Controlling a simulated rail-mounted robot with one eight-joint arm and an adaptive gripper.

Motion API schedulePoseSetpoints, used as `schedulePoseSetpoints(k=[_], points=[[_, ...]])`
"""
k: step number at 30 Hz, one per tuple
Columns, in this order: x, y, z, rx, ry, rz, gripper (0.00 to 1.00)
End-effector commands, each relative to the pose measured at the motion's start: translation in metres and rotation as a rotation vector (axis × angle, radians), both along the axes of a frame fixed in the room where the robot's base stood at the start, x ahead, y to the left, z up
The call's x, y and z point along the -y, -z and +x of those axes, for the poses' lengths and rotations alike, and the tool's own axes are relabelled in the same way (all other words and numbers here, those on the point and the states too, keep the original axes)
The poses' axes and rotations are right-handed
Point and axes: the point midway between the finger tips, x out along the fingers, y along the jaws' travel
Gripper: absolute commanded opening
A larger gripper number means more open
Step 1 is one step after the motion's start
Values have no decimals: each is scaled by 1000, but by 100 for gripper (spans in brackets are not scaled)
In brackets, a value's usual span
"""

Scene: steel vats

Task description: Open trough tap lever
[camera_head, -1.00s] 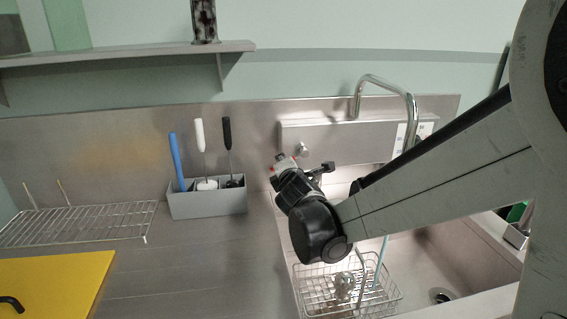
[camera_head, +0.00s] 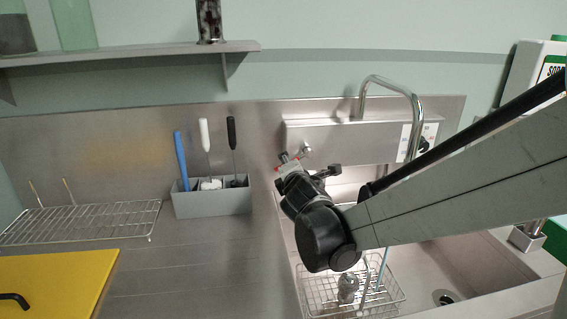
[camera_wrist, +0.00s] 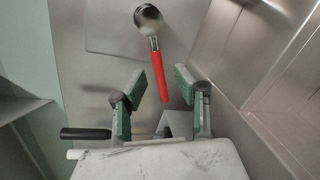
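The tap lever shows in the wrist view as a red handle (camera_wrist: 160,76) hanging from a round steel knob (camera_wrist: 148,19) on the back panel. In the head view the steel knob (camera_head: 304,150) sits at the left end of the panel box, with a bit of red (camera_head: 284,158) by my gripper. My gripper (camera_wrist: 161,82) is open, with its green-padded fingers on either side of the lever's lower end. A gap shows on both sides; I see no contact. In the head view my gripper (camera_head: 288,164) hides part of the lever. The curved chrome spout (camera_head: 415,112) rises to the right.
A grey caddy (camera_head: 212,203) with blue, white and black handled tools stands left of my gripper. A wire basket (camera_head: 390,302) sits in the sink below my arm. A wire rack (camera_head: 80,222) and yellow board (camera_head: 60,280) lie at the left. A shelf (camera_head: 130,55) juts above.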

Motion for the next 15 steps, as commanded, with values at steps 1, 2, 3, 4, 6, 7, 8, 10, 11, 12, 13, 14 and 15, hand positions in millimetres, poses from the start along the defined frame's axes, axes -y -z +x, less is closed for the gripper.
schedulePoseSetpoints(k=[1, 2, 3, 4, 6, 7, 8, 10, 11, 12, 13, 14, 15], points=[[0, -2, -9, 0, -1, 1, 29], [0, -3, -13, 0, -1, 1, 29], [1, -4, -20, 0, -1, 0, 29], [1, -5, -25, 0, 0, -1, 29], [2, -7, -36, 0, -1, 0, 29], [2, -8, -40, 0, -1, 1, 29], [2, -9, -44, 0, -1, 0, 29], [2, -11, -55, 1, -2, -1, 29], [2, -12, -59, 0, -1, 0, 29], [3, -13, -64, 0, -1, 1, 29], [3, -14, -69, 0, -1, 1, 29], [3, -14, -73, 0, -1, 0, 29], [4, -15, -77, 0, 0, -1, 29]])
